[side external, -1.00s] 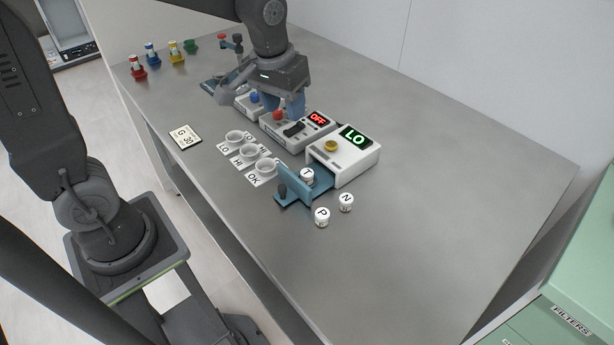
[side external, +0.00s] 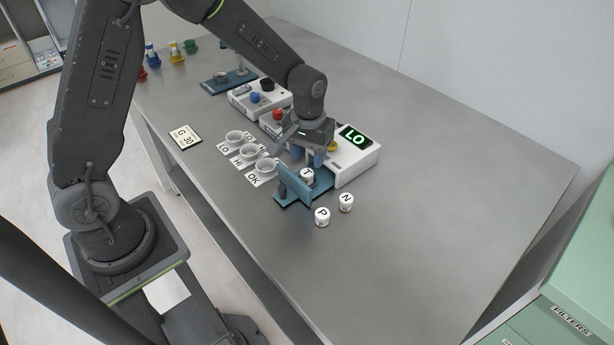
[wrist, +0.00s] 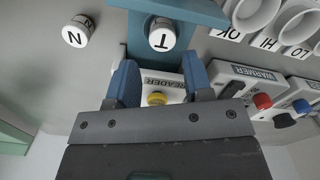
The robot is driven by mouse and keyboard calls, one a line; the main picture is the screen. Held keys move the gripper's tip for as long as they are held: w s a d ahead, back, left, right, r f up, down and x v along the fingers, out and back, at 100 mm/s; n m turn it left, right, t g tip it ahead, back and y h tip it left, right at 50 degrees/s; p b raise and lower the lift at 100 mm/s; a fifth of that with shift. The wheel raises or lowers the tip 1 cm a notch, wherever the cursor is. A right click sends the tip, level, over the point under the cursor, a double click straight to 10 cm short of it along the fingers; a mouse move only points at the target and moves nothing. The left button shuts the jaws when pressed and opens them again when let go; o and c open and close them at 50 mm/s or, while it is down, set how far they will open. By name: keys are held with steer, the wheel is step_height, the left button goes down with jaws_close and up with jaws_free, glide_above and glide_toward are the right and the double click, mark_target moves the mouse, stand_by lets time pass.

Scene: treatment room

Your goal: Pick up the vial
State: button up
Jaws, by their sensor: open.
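A white vial marked T (side external: 307,176) stands upright on the blue drawer (side external: 283,200) in front of the reader (side external: 362,165). In the wrist view the vial T (wrist: 162,34) lies just beyond my fingertips, roughly centred between them. My gripper (side external: 308,160) is open and empty, pointing down above the back of the drawer by the reader's front. Its two blue fingers are apart in the wrist view (wrist: 160,68). Vials marked P (side external: 322,218) and N (side external: 346,203) stand on the bare table nearby. The N vial is also in the wrist view (wrist: 77,31).
Cups labelled LO, HI and OK (side external: 249,151) stand left of the drawer. The warmer (wrist: 245,78) is beside the reader. The table's right side is clear.

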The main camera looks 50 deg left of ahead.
mark_target(307, 173)
steer(key=shift+a+f, duration=0.15)
steer(key=shift+f, duration=2.55)
steer(key=shift+c, duration=0.3)
steer(key=c, duration=0.6)
